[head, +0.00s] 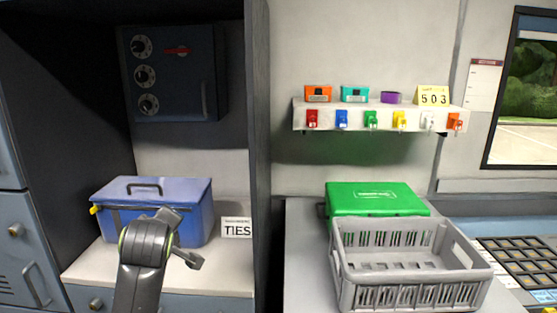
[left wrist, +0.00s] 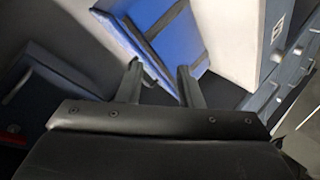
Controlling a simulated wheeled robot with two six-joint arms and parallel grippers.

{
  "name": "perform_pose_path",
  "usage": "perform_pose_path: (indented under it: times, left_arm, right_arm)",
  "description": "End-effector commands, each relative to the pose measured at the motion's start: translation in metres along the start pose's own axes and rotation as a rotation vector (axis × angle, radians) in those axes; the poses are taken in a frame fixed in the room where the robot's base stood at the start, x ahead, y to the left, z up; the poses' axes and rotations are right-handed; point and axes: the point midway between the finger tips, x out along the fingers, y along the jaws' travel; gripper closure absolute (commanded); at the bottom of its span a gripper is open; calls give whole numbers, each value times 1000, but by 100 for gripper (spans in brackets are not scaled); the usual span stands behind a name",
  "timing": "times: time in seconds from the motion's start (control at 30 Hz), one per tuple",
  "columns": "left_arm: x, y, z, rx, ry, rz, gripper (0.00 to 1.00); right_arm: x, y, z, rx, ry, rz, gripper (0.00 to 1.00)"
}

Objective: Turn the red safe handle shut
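The dark blue safe (head: 172,75) hangs on the back wall inside the open cabinet at upper left. Its red handle (head: 178,50) lies roughly horizontal near the top of the door, beside the uppermost of three round dials. My left gripper (head: 190,238) is low in front of the blue toolbox, well below the safe and touching neither visibly. In the left wrist view its fingers (left wrist: 160,66) are apart with nothing held between them. My right gripper is not in view.
The blue toolbox (head: 185,212) stands on the cabinet shelf beside a TIES label (head: 237,228). The cabinet's right side panel (head: 259,160) is an upright edge. A grey basket (head: 410,287) and green case (head: 375,199) stand to the right, under a key rack (head: 375,117).

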Motion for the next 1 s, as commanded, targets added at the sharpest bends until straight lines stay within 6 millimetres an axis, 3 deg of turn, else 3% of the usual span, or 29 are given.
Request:
perform_pose_path:
  times: [0.03, 0.27, 0.47, 0.6, 0.8, 1.0]
  left_arm:
    - [5, -29, 14, 52, -28, -32, 67]
    - [4, -142, 68, 308, -159, -131, 67]
    - [-22, -235, 109, 520, -293, -194, 67]
    - [-52, -295, 133, 661, -396, -225, 67]
    - [-104, -365, 159, 841, -543, -244, 67]
    - [-150, -408, 173, 968, -659, -244, 67]
  right_arm:
    - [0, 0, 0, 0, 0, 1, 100]
    - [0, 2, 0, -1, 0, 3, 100]
    - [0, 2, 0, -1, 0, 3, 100]
    - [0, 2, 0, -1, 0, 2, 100]
    - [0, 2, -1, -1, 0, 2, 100]
    - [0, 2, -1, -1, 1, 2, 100]
